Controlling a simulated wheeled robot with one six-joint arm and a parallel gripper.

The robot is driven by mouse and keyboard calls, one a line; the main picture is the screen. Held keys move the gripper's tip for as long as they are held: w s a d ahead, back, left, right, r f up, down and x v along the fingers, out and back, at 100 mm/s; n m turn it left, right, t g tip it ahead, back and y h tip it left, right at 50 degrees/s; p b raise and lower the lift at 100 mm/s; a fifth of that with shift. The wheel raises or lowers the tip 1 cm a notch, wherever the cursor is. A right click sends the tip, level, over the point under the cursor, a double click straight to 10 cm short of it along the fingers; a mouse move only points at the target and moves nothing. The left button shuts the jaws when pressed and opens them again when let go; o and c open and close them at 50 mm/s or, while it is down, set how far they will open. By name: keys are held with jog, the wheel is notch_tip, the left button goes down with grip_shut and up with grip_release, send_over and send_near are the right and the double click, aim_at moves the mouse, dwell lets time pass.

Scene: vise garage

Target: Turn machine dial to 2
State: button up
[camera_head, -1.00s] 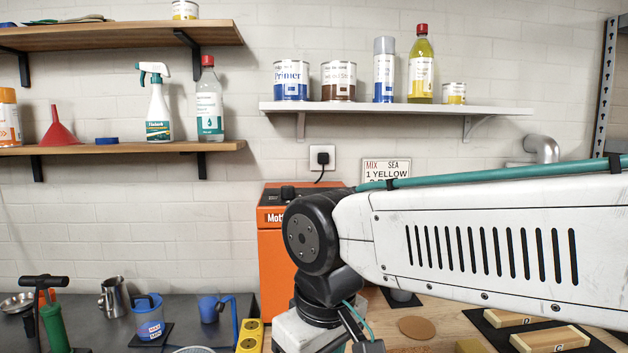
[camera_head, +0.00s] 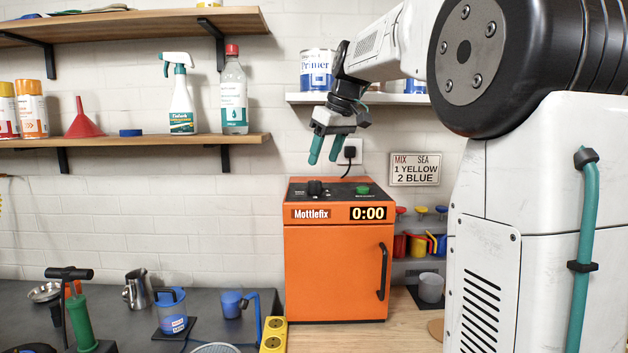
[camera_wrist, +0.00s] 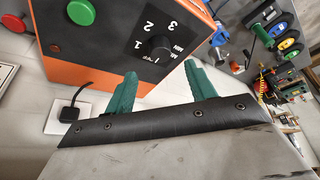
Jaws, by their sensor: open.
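The orange Mottlefix machine (camera_head: 335,265) stands on the bench. Its black dial (camera_head: 315,188) is at the left of the dark top, beside a green button (camera_head: 362,190). My gripper (camera_head: 323,161) is open and empty, its teal fingers pointing down above the dial and apart from it. In the wrist view the dial (camera_wrist: 158,52) appears between my gripper fingers (camera_wrist: 158,68), with the marks 1, 2 and 3 printed beside it. I cannot tell which mark the dial points to. The display (camera_head: 368,213) reads 0:00.
A white shelf (camera_head: 410,98) with a Primer can (camera_head: 317,70) is behind my arm. A black plug in a wall socket (camera_head: 349,151) is just behind the machine. A sign (camera_head: 415,169) reads "1 YELLOW 2 BLUE". A yellow power strip (camera_head: 273,335) lies at the machine's lower left.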

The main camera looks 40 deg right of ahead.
aim_at(316, 182)
jog(key=x, duration=0.7)
jog(key=shift+f, duration=0.25)
jog(key=c, duration=1)
